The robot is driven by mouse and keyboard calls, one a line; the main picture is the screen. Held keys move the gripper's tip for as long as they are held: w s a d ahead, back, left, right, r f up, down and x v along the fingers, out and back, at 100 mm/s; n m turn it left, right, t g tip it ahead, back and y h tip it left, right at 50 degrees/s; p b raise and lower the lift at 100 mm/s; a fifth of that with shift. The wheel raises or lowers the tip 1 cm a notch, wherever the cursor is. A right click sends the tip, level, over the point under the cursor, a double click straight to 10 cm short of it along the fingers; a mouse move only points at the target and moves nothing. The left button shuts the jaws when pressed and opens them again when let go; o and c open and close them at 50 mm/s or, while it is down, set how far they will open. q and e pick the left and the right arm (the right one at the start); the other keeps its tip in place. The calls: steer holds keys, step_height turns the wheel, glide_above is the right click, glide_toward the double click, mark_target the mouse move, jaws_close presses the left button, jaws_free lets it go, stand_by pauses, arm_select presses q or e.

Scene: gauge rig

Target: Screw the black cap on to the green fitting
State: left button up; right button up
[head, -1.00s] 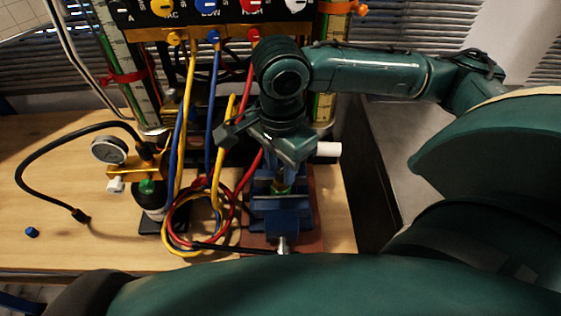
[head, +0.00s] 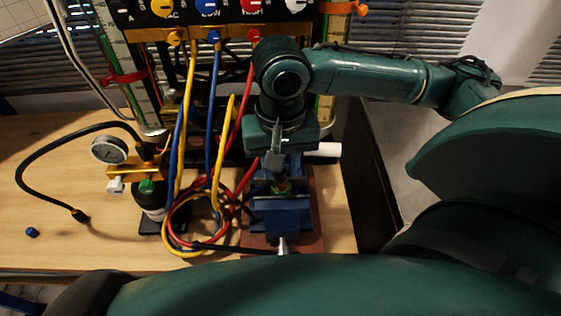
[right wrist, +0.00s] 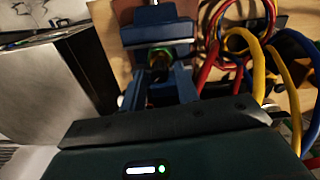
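The green fitting (head: 281,188) stands upright in the jaws of a blue vise (head: 283,213) in the head view. In the right wrist view the green fitting (right wrist: 159,54) shows as a green and brassy ring between the vise jaws (right wrist: 158,33). A dark piece (right wrist: 159,72) shows against the ring; it looks like the black cap, but I cannot tell how it is seated. My right gripper (head: 276,162) points down right over the fitting, seen edge-on. My left gripper is not in view.
Red, yellow and blue hoses (head: 190,235) loop just left of the vise. A dial gauge (head: 109,150) on a brass block (head: 133,172) stands further left. A small blue cap (head: 32,232) and a black hose end (head: 80,215) lie on the wooden bench (head: 100,245).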

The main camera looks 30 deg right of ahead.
steer(key=n, duration=0.4)
steer(key=shift+n, duration=0.4)
steer(key=n, duration=0.5)
steer(key=shift+c, duration=0.2)
jaws_close()
steer(key=m, duration=0.4)
steer(key=shift+m, duration=0.4)
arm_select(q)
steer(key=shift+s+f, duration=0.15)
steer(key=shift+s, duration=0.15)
